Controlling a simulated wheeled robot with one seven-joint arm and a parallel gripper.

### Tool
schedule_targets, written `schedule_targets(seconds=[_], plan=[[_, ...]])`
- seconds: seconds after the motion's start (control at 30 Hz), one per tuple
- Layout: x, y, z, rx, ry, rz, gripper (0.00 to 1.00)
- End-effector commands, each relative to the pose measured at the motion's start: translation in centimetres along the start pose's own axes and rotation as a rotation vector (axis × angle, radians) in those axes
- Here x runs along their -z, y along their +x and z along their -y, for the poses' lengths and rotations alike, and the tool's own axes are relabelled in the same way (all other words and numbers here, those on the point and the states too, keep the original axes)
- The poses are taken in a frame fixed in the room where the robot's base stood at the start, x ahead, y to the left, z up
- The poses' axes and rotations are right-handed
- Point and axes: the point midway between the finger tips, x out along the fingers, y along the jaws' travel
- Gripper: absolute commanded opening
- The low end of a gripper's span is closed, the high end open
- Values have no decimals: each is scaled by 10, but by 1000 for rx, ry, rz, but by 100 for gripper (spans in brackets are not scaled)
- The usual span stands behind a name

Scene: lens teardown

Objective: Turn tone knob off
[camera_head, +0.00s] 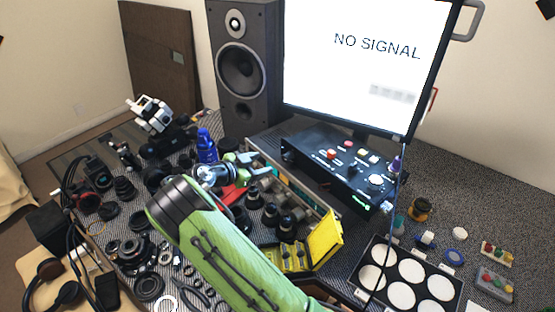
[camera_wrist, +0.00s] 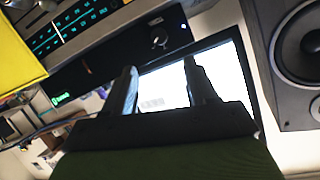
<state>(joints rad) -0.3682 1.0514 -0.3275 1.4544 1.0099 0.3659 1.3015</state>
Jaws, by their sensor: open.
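A dark console (camera_head: 335,165) stands below the screen, with buttons and a pale knob (camera_head: 376,180) on its top. A dark round knob (camera_head: 289,155) sits at the left end of its front. In the wrist view a black front panel (camera_wrist: 115,62) carries a round knob (camera_wrist: 160,40) with a light mark. No readable label shows which knob is for tone. My gripper (camera_wrist: 162,72) is open and empty. Its fingertips are below the knob in the wrist view, apart from it in the picture.
A lit tuning scale (camera_wrist: 75,22) lies beside the panel. The monitor (camera_head: 362,62) and a speaker (camera_head: 243,72) stand behind. A yellow box (camera_head: 324,240), several lenses and dark parts crowd the table. A tray with white discs (camera_head: 408,275) lies at right.

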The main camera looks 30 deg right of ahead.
Motion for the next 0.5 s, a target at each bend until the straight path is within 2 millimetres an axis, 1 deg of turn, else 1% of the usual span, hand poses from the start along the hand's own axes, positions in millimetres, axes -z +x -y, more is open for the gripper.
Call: schedule_targets(seconds=[0.03, 0.3, 0.4, 0.5], plan=[[1, 15, -1, -5, 0, -2, 57], [1, 83, -1, -4, 0, -1, 57], [0, 102, -1, -3, -1, 1, 57], [0, 115, -1, -3, -2, 2, 57]])
